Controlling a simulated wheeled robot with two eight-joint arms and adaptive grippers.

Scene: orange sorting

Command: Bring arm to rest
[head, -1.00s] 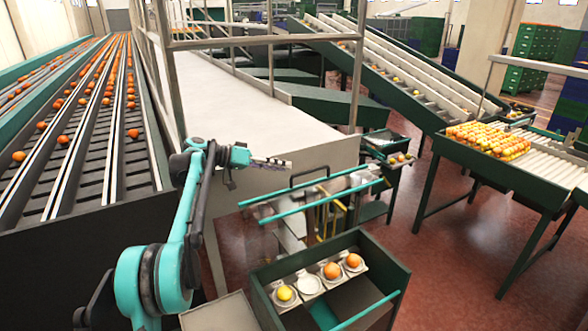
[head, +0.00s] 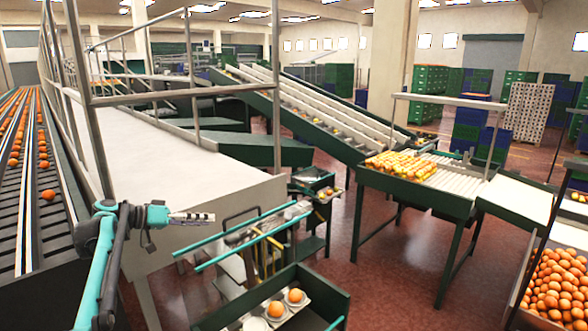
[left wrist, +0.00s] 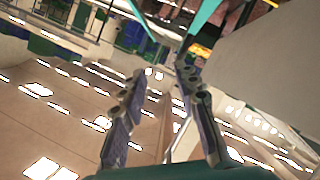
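My left gripper (head: 208,218) extends to the right from my teal and black arm, in front of the side of the long white belt (head: 150,145). In the left wrist view its two fingers (left wrist: 160,70) are apart with nothing between them, and the wrist camera looks toward the ceiling lights. The gripper is empty and clear of the fruit. My right gripper is in neither view.
A green bin (head: 330,296) at the bottom holds oranges (head: 295,295) in white cups, one cup (head: 255,324) empty. A roller table (head: 455,185) with fruit stands to the right; a crate of oranges (head: 555,285) is at the far right. Red floor (head: 400,270) lies between.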

